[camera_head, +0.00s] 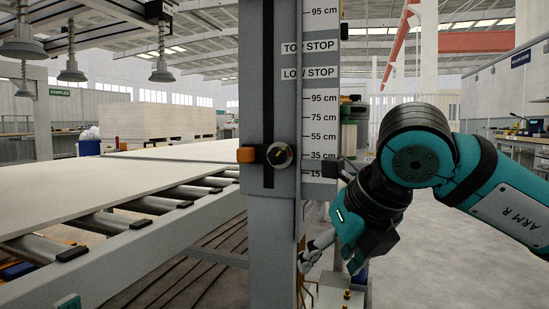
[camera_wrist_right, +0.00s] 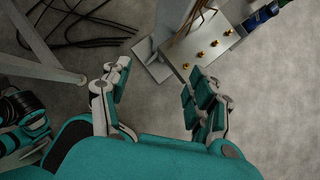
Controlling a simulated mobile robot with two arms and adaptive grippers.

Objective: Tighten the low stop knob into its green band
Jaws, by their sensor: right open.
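The low stop knob (camera_head: 279,155) is a round dark knob with a pale dial face. It sits in the slot of the grey column (camera_head: 255,230), beside an orange block (camera_head: 246,155), near the 35 cm mark. Its green band is too small to make out. My right gripper (camera_head: 308,256) is low at the column's right side, below the knob and apart from it, pointing down and left. In the right wrist view its fingers (camera_wrist_right: 156,88) are spread with nothing between them. The knob is not in that view. My left gripper is in neither view.
A roller conveyor (camera_head: 130,225) with pale boards runs left of the column. A ruler (camera_head: 319,110) lines the column's right side. Dark fittings (camera_head: 334,168) stick out beside it. Open floor lies at right.

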